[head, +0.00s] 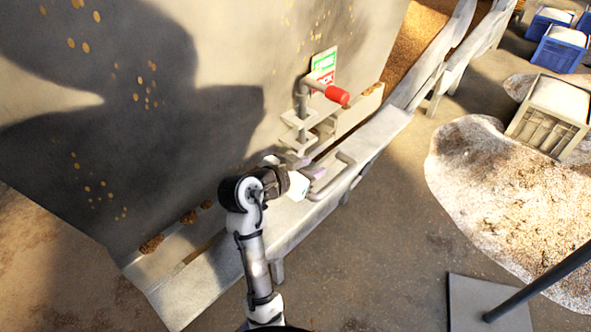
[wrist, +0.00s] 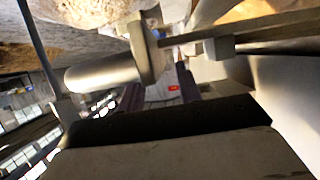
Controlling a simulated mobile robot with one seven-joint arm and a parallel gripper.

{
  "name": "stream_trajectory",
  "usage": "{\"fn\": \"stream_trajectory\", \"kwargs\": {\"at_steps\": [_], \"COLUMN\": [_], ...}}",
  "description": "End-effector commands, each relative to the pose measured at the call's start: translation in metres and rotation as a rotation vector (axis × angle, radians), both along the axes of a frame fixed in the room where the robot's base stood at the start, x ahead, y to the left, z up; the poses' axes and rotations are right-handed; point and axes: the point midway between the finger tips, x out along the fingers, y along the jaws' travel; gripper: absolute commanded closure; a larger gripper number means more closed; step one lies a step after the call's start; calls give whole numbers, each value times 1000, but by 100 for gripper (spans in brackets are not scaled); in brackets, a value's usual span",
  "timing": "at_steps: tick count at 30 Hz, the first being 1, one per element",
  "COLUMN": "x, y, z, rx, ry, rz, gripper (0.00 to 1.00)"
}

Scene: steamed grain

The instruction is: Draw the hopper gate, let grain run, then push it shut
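The grey hopper (head: 215,95) fills the left and middle of the head view. A bent grey bar handle (head: 347,168) sticks out low on its front, below a bracketed post. My gripper (head: 314,173) is at the left end of this handle, close to it. In the wrist view, the two dark fingers of my gripper (wrist: 160,92) stand apart with a visible gap. A grey round bar (wrist: 100,72) with a flange crosses above the left finger; I cannot tell whether they touch. Grain (head: 152,244) shows at small openings along the hopper's lower edge.
A crank with a red grip (head: 337,95) stands just above my gripper, beside a green and red sign (head: 324,66). A pale trough (head: 365,140) runs along the hopper. A grain heap (head: 505,190), a crate (head: 550,117) and a post on a plate (head: 485,303) are right.

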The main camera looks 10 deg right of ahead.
Motion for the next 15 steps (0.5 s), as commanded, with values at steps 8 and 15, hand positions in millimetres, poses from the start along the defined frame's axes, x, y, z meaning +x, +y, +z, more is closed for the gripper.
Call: {"fn": "stream_trajectory", "kwargs": {"at_steps": [8, 15], "x": [10, 10], "y": [-13, -14], "z": [-7, -7], "rx": [0, 0], "ry": [0, 0], "rz": [0, 0], "gripper": [65, 65]}}
